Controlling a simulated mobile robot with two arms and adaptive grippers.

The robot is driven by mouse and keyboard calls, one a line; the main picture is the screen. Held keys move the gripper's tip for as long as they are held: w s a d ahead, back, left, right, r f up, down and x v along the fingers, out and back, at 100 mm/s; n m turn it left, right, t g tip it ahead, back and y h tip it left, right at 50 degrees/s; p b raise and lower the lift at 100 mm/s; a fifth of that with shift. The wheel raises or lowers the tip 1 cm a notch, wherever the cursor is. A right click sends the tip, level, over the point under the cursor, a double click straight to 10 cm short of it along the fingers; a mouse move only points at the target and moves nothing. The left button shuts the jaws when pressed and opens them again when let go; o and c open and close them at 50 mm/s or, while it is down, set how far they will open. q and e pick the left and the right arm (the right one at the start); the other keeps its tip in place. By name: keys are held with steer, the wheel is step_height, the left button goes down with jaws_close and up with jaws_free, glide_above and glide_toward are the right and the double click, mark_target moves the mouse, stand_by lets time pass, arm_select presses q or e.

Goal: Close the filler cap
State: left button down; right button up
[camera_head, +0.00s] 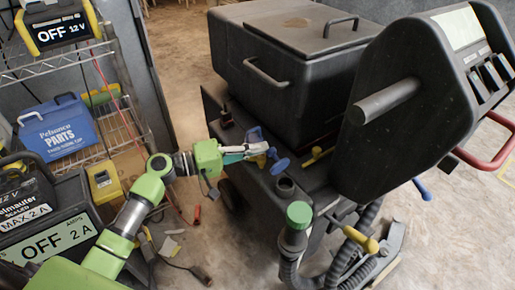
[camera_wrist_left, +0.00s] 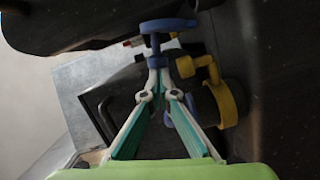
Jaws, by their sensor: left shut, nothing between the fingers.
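My left gripper (camera_head: 266,149) reaches in from the left over the top of the black machine. Its fingers are shut with nothing between them. In the wrist view its fingertips (camera_wrist_left: 157,66) meet right at the stem of a blue knob-like part (camera_wrist_left: 168,26); I cannot tell whether they touch it. In the head view a round blue cap (camera_head: 280,166) stands tilted just beside the fingertips. A dark round filler neck (camera_head: 285,187) lies just in front of it, apparently uncovered. Another blue piece (camera_head: 255,134) shows behind the gripper. My right gripper is out of view.
A yellow valve handle (camera_head: 318,155) sits right of the blue cap; a yellow part also shows in the wrist view (camera_wrist_left: 226,92). The big dark box (camera_head: 265,75) stands behind, and a control panel (camera_head: 400,110) overhangs the right.

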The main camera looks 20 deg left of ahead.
arm_select(q)
steer(key=s+d+m+y, duration=0.1)
steer(key=m, duration=0.1)
steer(key=s+d+r+m+y+p, duration=0.1)
steer(key=d+m, duration=0.1)
steer(key=m, duration=0.1)
steer(key=s+d+r+m, duration=0.1)
steer(key=s+d+m, duration=0.1)
steer(key=m, duration=0.1)
steer(key=shift+r+y+p, duration=0.1)
steer(key=shift+y+p, duration=0.2)
steer(key=shift+y, duration=0.1)
steer(key=shift+s+d+f+m+t+y+p, duration=0.25)
steer(key=shift+s+d+f+m+p, duration=0.25)
steer(key=shift+d+m, duration=0.25)
steer(key=shift+s+d+f+m+t+y+p, duration=0.25)
steer(key=shift+s+d+m+p, duration=0.1)
steer(key=shift+s+d+m, duration=0.35)
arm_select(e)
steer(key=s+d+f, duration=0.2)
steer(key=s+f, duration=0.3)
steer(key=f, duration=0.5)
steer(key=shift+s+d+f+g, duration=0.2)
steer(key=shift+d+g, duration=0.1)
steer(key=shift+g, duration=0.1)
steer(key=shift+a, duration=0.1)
arm_select(q)
steer(key=v, duration=1.1)
steer(key=shift+s+a+r, duration=0.15)
steer(key=shift+s+a, duration=0.1)
